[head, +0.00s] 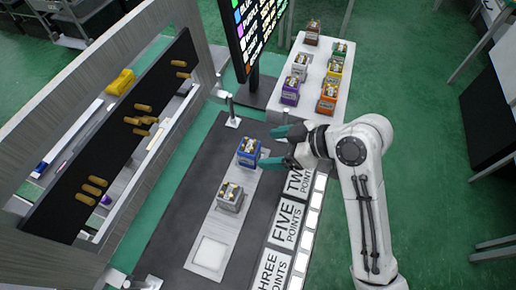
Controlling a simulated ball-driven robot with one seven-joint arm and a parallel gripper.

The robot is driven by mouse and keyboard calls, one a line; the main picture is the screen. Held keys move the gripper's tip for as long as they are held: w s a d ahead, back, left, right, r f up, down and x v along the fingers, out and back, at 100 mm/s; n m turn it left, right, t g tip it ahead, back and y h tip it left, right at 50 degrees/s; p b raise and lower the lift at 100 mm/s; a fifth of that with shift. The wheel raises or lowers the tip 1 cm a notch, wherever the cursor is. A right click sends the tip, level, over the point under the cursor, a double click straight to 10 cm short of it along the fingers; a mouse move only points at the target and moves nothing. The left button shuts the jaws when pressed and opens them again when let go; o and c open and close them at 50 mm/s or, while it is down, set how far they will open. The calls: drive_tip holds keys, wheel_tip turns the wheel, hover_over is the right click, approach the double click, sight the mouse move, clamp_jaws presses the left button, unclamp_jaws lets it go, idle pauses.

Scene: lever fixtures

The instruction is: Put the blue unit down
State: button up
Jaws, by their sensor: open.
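The blue unit (248,150) is a small blue box with a pale, detailed top. It stands upright on the pale strip of the dark table, behind a grey unit (230,196). My gripper (268,146) comes in from the right with its teal fingers open and pointing left. The fingertips are close beside the blue unit's right side. I cannot tell whether they touch it. The arm hides part of the table to the right.
A white table (330,62) at the back holds several coloured units. A black sign (250,35) stands left of it. A dark board with wooden pegs (120,140) is at left. An empty pale square (209,252) lies in front of the grey unit. Point labels (284,222) line the right.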

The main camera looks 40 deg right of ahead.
drive_tip(key=shift+v, duration=2)
